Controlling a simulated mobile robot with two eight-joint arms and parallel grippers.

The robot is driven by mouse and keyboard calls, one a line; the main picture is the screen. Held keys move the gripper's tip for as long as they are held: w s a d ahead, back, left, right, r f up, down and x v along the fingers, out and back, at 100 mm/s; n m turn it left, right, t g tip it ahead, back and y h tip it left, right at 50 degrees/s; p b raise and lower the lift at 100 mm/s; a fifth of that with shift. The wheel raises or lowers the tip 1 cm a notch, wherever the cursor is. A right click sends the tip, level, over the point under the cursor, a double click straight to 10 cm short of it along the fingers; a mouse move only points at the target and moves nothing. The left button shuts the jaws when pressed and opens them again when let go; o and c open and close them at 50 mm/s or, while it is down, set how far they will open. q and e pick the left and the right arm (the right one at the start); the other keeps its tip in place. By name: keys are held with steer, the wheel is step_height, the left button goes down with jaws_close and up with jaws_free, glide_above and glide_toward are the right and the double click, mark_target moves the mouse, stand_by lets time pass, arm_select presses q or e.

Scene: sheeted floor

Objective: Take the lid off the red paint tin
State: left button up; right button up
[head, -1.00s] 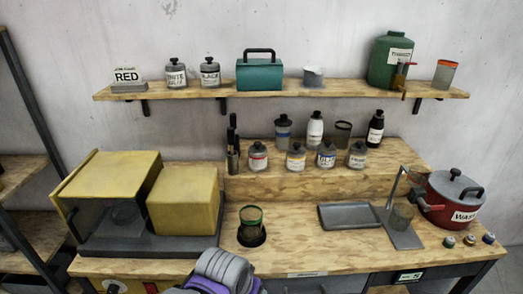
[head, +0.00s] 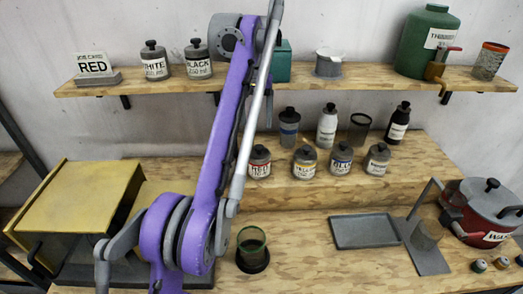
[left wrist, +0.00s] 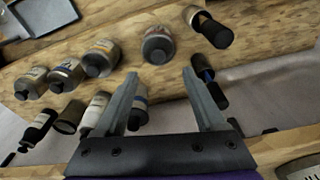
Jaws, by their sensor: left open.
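The red paint tin (head: 259,163) stands at the left end of the front row of tins on the raised wooden step, its dark knobbed lid (head: 259,149) on. In the left wrist view the tin (left wrist: 158,44) appears upside down, just beyond and between the fingertips. My left gripper (left wrist: 161,76) is open, with nothing between its fingers and apart from the tin. In the head view my purple left arm rises across the middle; its fingers cannot be made out there. My right gripper is not in view.
A yellow tin (head: 305,163), a blue tin (head: 340,160) and another tin (head: 376,160) stand to the right in the row. Bottles stand behind. Dark upright cylinders (left wrist: 207,80) are close beside the red tin. A grey tray (head: 365,231) lies on the bench. A shelf (head: 365,78) runs above.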

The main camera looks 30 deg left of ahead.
arm_select(q)
steer(key=b, duration=0.2)
glide_above(259, 146)
steer(key=s, duration=0.2)
step_height(259, 146, down, 4)
steer(key=shift+w+f, duration=0.1)
steer(key=shift+f, duration=0.15)
steer(key=f, duration=0.2)
steer(key=w+f+b, duration=0.1)
steer(key=f, duration=0.2)
steer(key=shift+w+f, duration=0.1)
steer(key=shift+w, duration=0.1)
jaws_close()
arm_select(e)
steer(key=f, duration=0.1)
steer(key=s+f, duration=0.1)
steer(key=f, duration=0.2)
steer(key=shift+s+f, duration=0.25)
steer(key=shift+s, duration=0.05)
